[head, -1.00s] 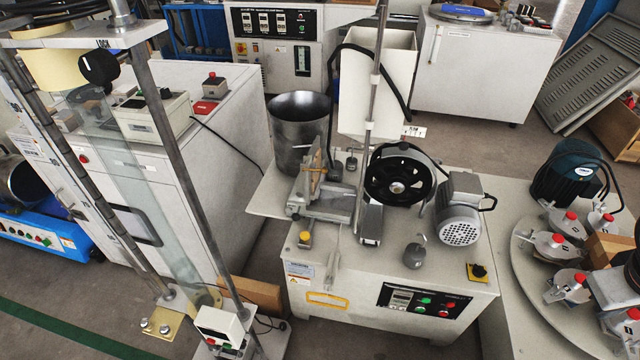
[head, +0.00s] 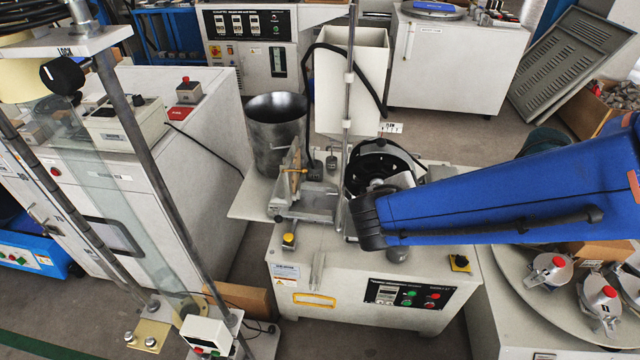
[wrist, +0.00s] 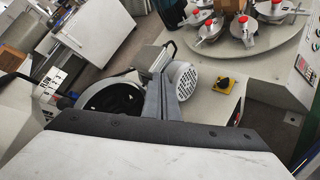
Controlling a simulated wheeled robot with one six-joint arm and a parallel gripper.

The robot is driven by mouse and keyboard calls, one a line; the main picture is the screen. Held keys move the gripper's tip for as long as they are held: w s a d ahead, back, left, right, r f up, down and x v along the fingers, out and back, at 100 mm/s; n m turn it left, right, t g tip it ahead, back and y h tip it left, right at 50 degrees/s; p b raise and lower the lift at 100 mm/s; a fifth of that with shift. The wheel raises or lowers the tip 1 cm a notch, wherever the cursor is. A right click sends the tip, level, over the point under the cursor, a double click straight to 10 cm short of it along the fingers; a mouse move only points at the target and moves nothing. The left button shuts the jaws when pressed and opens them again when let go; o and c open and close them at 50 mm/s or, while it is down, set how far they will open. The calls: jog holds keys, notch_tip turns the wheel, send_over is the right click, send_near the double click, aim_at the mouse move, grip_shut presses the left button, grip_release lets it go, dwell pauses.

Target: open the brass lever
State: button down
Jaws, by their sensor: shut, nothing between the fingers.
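A small brass-coloured piece (head: 294,179), which looks like the brass lever, stands on the grey clamp fixture (head: 303,202) at the left of the grinding machine's top. It is small, and its exact position is hard to tell. I cannot make it out in the wrist view. My gripper (wrist: 155,96) shows in the wrist view as a grey upright shape, shut and empty, in front of the wheel and motor. In the head view, the dark end of my arm is over the machine, right of the fixture and apart from the brass piece; the fingers are not clear there.
A black wheel (head: 374,167) and a motor, seen in the wrist view (wrist: 183,80), stand near my gripper. A thin upright post (head: 347,110) and a metal bucket (head: 277,132) stand near the fixture. A turntable (head: 540,300) with red-knobbed parts is at the right.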

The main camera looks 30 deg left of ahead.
jog(key=s+a+f+n+y, duration=0.2)
jog(key=s+a+n+y, duration=0.1)
jog(key=a, duration=0.6)
jog(key=s+a+f+n+t+y, duration=0.1)
jog(key=s+a+n, duration=0.4)
jog(key=a, duration=0.5)
jog(key=s+a+f+n+t+y, duration=0.1)
jog(key=s+a+f+n+y, duration=0.2)
jog(key=s+a+y, duration=0.3)
jog(key=s+a+n, duration=0.1)
jog(key=a, duration=0.2)
jog(key=shift+a+f+n, duration=0.3)
jog(key=shift+f+n, duration=0.1)
jog(key=shift+w, duration=0.2)
jog(key=w+a+r, duration=0.1)
jog(key=w+a, duration=0.2)
jog(key=w, duration=0.8)
